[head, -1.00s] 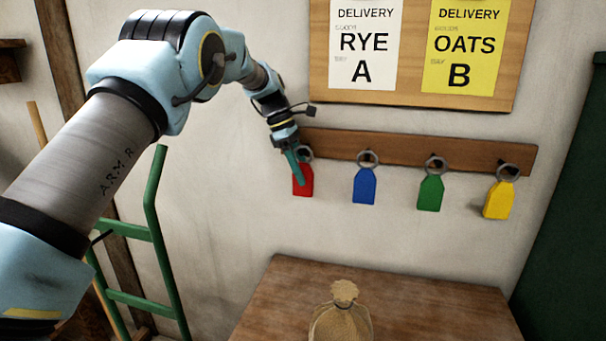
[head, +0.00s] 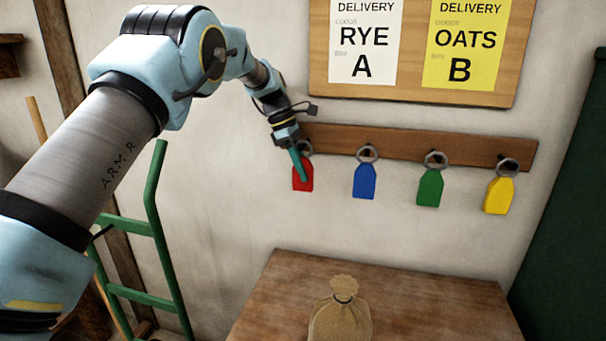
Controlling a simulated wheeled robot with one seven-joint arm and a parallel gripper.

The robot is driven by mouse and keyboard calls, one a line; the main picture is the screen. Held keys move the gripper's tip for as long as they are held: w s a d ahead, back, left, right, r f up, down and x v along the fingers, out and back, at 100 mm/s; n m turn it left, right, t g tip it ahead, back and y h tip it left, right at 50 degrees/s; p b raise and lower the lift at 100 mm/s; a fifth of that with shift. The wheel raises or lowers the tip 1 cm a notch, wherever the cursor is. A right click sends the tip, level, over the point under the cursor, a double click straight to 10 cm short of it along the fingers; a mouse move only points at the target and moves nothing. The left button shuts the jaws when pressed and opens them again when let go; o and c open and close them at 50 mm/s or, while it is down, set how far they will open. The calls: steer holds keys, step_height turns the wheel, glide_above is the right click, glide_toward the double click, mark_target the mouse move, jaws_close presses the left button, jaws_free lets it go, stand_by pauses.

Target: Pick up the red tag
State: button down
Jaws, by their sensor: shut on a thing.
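The red tag (head: 303,178) hangs at the left end of the wooden peg rail (head: 400,148), its ring partly hidden behind my gripper. My gripper (head: 302,174) reaches in from the upper left, with its teal fingers over the left part of the red tag. It is shut on the red tag, which still hangs at the rail's height, close to the wall. Whether the ring is still on its peg cannot be made out.
A blue tag (head: 364,182), a green tag (head: 430,188) and a yellow tag (head: 498,195) hang to the right on the same rail. A notice board (head: 412,95) is above. A tied sack (head: 341,315) stands on the wooden table (head: 260,315) below. A green hand truck (head: 158,200) leans at the left.

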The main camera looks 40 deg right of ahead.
stand_by(0.4)
steer(key=shift+r+b, duration=0.65)
steer(key=shift+r, duration=0.05)
steer(key=s+a+b, duration=0.4)
steer(key=s+a, duration=0.1)
steer(key=a, duration=0.2)
steer(key=s+a+b, duration=0.3)
steer(key=s+a, duration=0.1)
steer(key=a, duration=0.4)
steer(key=shift+s+b, duration=0.35)
steer(key=shift+a, duration=0.1)
